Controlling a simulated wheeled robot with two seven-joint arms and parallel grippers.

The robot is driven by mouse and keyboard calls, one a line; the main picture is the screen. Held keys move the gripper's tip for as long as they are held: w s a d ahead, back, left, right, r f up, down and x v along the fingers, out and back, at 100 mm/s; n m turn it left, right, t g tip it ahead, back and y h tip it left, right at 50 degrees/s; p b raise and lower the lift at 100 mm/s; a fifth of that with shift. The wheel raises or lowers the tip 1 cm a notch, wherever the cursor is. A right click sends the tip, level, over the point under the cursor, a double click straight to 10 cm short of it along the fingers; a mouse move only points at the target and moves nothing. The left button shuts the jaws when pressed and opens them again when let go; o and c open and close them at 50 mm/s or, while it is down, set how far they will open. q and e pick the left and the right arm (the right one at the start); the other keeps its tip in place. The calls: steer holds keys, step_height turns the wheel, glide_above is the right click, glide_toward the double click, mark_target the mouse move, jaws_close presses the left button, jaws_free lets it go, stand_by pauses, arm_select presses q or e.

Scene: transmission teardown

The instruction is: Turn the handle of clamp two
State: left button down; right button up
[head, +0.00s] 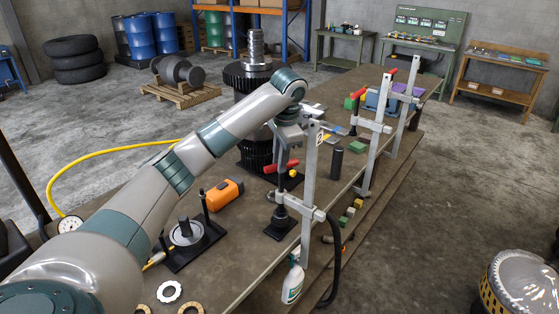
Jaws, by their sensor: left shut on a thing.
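Clamp two (309,180) is a tall grey bar clamp standing at the table's right edge, with a tag marked 2 near its top. Its red handle (292,163) lies roughly level at the top of the clamp's screw, whose foot rests on a black base plate (281,229). My left gripper (281,160) reaches down over the handle from above and is shut on it. The fingertips are small and partly hidden by the wrist and clamp, so the exact grip is hard to see. My right gripper is out of view.
Two more red-handled clamps (376,130) (405,100) stand farther along the table edge. A dark gear stack (250,80) stands behind my wrist. An orange tool (225,194) and a black fixture (188,240) lie left of clamp two. A spray bottle (293,281) hangs at the near edge.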

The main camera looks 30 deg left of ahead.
arm_select(q)
steer(key=shift+f+n, duration=0.1)
steer(key=shift+n, duration=0.3)
steer(key=c, duration=1.6)
jaws_free()
steer(key=shift+c, duration=0.2)
steer(key=shift+r, duration=0.2)
steer(key=shift+d+r, duration=0.15)
steer(key=shift+r, duration=0.65)
step_height(320, 180, up, 15)
steer(key=s+d+b, duration=0.1)
steer(key=d, duration=0.1)
steer(key=shift+s+d+b, duration=0.2)
steer(key=shift+d+b, duration=0.2)
